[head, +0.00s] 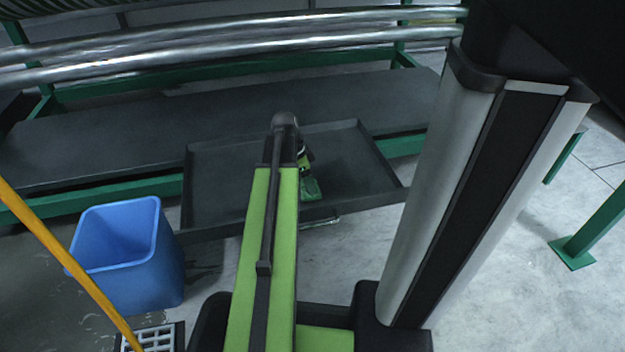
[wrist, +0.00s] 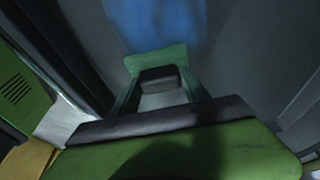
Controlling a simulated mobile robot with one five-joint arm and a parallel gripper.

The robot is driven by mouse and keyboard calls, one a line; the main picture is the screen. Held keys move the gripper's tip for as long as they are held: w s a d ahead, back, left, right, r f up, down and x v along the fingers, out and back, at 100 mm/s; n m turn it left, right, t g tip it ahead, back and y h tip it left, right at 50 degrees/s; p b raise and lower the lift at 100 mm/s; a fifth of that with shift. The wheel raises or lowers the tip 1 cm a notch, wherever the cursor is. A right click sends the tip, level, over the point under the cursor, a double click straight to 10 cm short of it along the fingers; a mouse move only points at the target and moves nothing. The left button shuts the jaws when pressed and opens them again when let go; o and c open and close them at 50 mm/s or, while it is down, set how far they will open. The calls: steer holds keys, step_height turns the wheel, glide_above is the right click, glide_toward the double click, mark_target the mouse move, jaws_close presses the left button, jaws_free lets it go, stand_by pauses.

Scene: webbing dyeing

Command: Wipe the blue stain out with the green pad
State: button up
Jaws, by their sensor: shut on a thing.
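The green pad (head: 311,190) is at the front part of the dark tray, just right of my arm in the head view. In the wrist view, the green pad (wrist: 152,57) shows in front of my gripper (wrist: 157,80), which is shut on it. The blue stain (wrist: 157,22) is a broad, soft-edged band on the dark surface just beyond the pad, running to the top edge of the wrist view. I cannot make out the stain in the head view. Whether the pad touches the surface is hard to tell.
The shallow dark tray (head: 221,195) has raised rims. A dark shelf on a green frame (head: 160,187) lies behind it, below metal pipes (head: 200,52). A blue bin (head: 135,280) and a yellow pole (head: 60,258) stand at left. Open floor (head: 530,290) is at right.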

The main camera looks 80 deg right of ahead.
steer(key=shift+w+a, duration=0.2)
steer(key=shift+w, duration=0.35)
steer(key=shift+w+a, duration=0.2)
steer(key=shift+w, duration=0.3)
steer(key=shift+w, duration=0.1)
steer(key=shift+w+a, duration=0.35)
steer(key=shift+w, duration=0.45)
steer(key=shift+w+a, duration=0.3)
steer(key=shift+w, duration=0.5)
steer(key=shift+w+a+f, duration=0.1)
steer(key=shift+w+a, duration=0.15)
steer(key=shift+w, duration=0.35)
steer(key=shift+w+a+r, duration=0.1)
steer(key=shift+w+a, duration=0.15)
steer(key=shift+w, duration=0.35)
steer(key=shift+w+a+f, duration=0.1)
steer(key=shift+w+a, duration=0.15)
steer(key=shift+w, duration=0.35)
